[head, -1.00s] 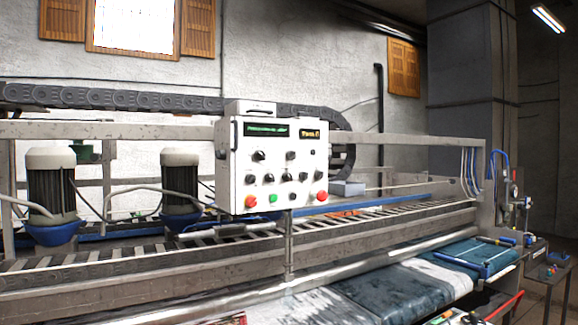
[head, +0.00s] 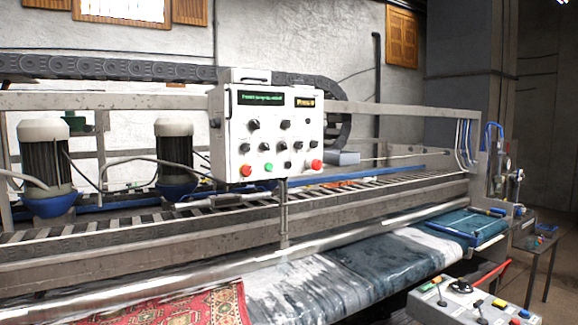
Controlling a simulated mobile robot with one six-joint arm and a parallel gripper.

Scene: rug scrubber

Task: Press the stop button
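A white control box (head: 230,130) stands on a post at the machine's front, in the middle of the head view. It has two small displays and several dark knobs. Along its bottom row are a red button (head: 246,171) at the left, a green button (head: 268,168), and a larger red button (head: 316,164) at the right. Labels are too small to read, so I cannot tell which is the stop button. My gripper is not in view.
The long scrubbing machine (head: 150,255) spans the view. A red patterned rug (head: 190,305) and a wet grey-blue one (head: 370,265) lie below its front rail. Two motors (head: 45,155) (head: 174,145) stand at the left. A small side table (head: 540,245) is at the right.

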